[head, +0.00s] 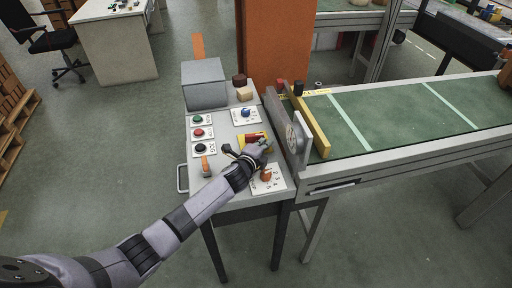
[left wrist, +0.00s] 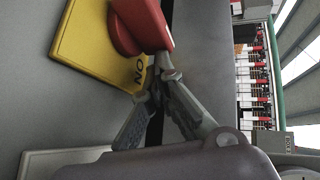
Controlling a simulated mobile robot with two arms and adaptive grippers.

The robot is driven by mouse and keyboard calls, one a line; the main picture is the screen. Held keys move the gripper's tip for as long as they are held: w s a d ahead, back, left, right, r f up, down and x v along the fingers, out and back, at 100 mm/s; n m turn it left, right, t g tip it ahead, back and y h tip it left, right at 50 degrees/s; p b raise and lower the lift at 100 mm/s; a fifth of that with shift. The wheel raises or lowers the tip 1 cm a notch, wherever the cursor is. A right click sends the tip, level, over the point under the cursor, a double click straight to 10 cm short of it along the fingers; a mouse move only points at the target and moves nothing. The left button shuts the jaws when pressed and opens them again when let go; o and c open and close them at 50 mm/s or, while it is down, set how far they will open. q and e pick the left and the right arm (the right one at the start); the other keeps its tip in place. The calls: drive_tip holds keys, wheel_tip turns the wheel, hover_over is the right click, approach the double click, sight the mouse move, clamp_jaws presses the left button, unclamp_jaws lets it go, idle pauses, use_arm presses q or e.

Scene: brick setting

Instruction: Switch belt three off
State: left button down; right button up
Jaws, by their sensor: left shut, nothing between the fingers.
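A grey control panel (head: 228,166) stands beside the conveyor. On it a red switch handle (head: 254,136) sits on a yellow plate, mostly behind my left gripper (head: 264,146). The left wrist view shows the red handle (left wrist: 140,27) close up, with the yellow plate (left wrist: 88,45) under it and lettering like "ON", turned over. My left gripper (left wrist: 160,78) is shut and empty, its fingertips right at the handle's lower end. I cannot tell whether they touch. No belt number is readable on this switch. My right gripper is out of view.
Green, red and black buttons (head: 198,132) and an orange lever (head: 205,164) lie left of the switch. A blue knob (head: 245,113) is behind it, an orange knob (head: 266,175) in front. A grey box (head: 205,84) stands at the back. The conveyor (head: 400,120) borders the right.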

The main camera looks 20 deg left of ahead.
use_arm(q)
drive_tip(key=shift+w+d, duration=0.1)
drive_tip(key=shift+w, duration=0.1)
idle(0.3)
drive_tip(key=v, duration=1.2)
drive_tip(key=shift+s, duration=0.1)
idle(0.4)
